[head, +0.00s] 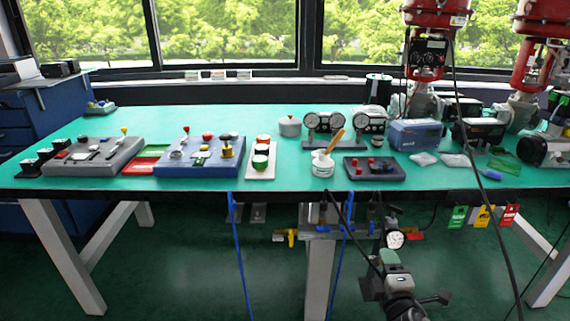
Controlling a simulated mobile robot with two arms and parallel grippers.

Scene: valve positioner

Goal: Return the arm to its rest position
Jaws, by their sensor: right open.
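My right gripper (393,270) is low at the bottom right of the head view, in front of the bench and below its front edge. It is open, and nothing shows between its fingers. It is apart from the things on the green bench top (330,225). A small pressure gauge (394,239) under the bench edge shows just above it in the picture. My left gripper is not in view.
On the bench stand a grey control panel (95,154), a blue control panel (200,168), a dark block with red knobs (374,170) and red valve actuators (425,65). Blue hoses (240,250) and a black cable (470,150) hang in front. Coloured tags (483,216) hang at right.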

